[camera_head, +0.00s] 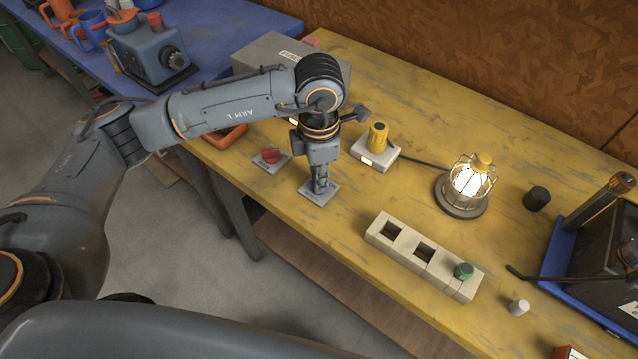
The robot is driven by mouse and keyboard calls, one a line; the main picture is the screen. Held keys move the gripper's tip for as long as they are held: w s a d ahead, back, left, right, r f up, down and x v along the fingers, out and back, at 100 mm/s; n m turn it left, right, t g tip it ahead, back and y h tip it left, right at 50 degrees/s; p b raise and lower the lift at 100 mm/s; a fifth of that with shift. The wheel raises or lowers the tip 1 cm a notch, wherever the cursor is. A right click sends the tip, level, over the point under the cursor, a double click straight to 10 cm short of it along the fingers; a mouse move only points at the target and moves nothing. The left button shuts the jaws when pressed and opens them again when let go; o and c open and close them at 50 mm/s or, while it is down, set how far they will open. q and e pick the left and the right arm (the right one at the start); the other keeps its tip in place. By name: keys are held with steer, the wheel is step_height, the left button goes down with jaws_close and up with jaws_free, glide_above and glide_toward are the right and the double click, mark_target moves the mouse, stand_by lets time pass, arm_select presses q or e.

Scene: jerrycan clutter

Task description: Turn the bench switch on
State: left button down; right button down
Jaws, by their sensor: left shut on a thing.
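My left gripper (320,185) points down over the yellow bench and is shut on a small part on a pale square plate (311,196). The part looks like the bench switch, but the fingers hide most of it, so I cannot tell its position. A red knob on a pale plate (271,155) is just left of the gripper. A white box with a yellow knob (378,138) stands to the right, with a dark cable leading toward a caged lamp (468,184). The lamp is lit. My right gripper is not in view.
A pale block with square openings (412,246) and a green-capped piece (463,270) lies at the front right. A black cylinder (536,198) and a blue-edged tray (560,250) are farther right. A grey box (265,58) stands behind my arm.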

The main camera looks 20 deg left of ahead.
arm_select(q)
steer(key=shift+m+b, duration=0.7)
steer(key=shift+r, duration=0.1)
steer(key=shift+w, duration=0.1)
steer(key=c, duration=1.4)
jaws_free()
steer(key=shift+o, duration=0.2)
step_height(320, 180, up, 12)
